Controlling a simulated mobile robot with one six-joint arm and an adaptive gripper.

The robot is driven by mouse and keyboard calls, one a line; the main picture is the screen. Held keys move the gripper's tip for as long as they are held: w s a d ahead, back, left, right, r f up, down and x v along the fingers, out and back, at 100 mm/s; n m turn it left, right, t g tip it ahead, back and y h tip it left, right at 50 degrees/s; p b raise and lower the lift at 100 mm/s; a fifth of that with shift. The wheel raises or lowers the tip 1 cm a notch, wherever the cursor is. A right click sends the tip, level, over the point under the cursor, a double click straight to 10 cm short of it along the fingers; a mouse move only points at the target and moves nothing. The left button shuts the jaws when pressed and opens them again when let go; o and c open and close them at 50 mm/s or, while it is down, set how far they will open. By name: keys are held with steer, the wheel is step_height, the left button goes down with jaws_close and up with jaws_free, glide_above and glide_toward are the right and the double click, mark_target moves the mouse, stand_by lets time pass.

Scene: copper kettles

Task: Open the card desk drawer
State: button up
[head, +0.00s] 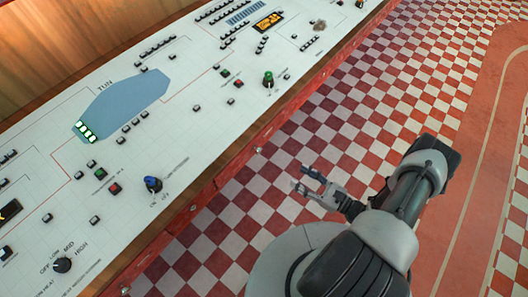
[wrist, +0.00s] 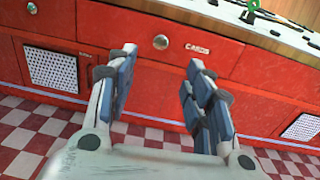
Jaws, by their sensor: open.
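The card drawer (wrist: 218,46) is a red drawer front labelled "CARDS" in the wrist view, with a round metal knob (wrist: 161,42). It looks shut, flush with the red front around it. My gripper (wrist: 160,75) is open and empty, its blue-grey fingers pointing toward the desk front. The knob appears between and beyond the fingertips, apart from them. In the head view my gripper (head: 303,178) is over the checkered floor, to the right of the red desk front. A small knob (head: 259,150) shows on that front.
The white control desk top (head: 210,140) carries several buttons, switches and knobs, including a blue knob (head: 152,184) near its edge. White perforated panels (wrist: 52,69) sit low on the red front. The checkered floor (head: 350,120) beside the desk is clear.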

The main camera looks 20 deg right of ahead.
steer(key=b, duration=0.3)
glide_toward(260, 151)
steer(key=shift+m, duration=0.3)
steer(key=x, duration=0.8)
steer(key=shift+w+f, duration=0.2)
steer(key=shift+c, duration=0.2)
jaws_close()
